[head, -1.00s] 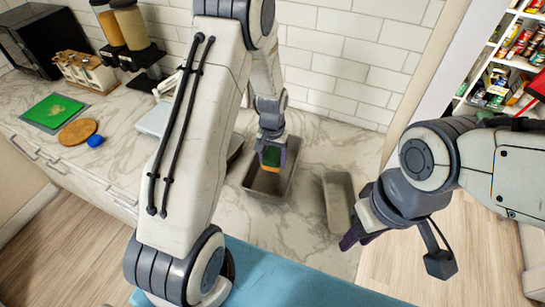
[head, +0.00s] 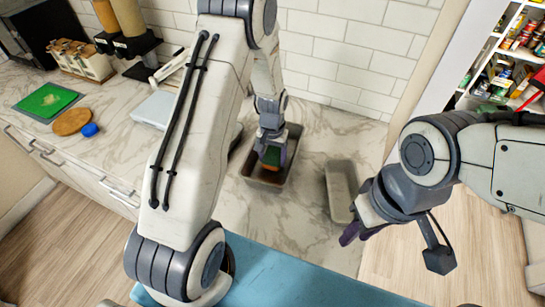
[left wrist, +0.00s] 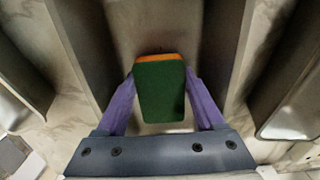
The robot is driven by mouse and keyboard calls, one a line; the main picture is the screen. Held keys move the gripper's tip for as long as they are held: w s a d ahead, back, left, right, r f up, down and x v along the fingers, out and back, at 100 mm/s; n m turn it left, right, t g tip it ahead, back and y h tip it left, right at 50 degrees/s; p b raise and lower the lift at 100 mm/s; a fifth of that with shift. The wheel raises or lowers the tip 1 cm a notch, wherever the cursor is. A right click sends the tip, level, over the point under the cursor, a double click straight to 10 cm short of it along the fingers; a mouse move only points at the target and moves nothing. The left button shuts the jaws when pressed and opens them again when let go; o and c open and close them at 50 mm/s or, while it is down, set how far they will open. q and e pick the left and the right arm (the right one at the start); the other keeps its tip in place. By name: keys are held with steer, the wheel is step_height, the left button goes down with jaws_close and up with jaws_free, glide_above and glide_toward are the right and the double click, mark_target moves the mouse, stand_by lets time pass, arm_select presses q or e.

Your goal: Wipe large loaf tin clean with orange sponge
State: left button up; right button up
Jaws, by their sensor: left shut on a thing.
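The orange sponge (head: 272,157) has a dark green face and an orange layer, which also shows in the left wrist view (left wrist: 160,92). My left gripper (head: 271,147) is shut on it, with a purple finger on each side (left wrist: 160,105). The sponge is down inside the larger grey loaf tin (head: 262,181), between its long walls. I cannot tell whether it touches the bottom. A narrower grey loaf tin (head: 341,190) stands to the right, apart from it. My right gripper (head: 358,236) is at the counter's right edge, near the narrower tin, with purple fingers; its opening is unclear.
The marble counter (head: 290,215) has bare room in front of the tins. A tiled wall (head: 340,60) is close behind. To the left are a blue lid (head: 90,130), a round wooden board (head: 72,122) and a green mat (head: 46,101). Stocked shelves (head: 510,60) stand at the right.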

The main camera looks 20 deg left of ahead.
arm_select(q)
steer(key=shift+f+b, duration=0.45)
steer(key=shift+f, duration=0.2)
stand_by(0.4)
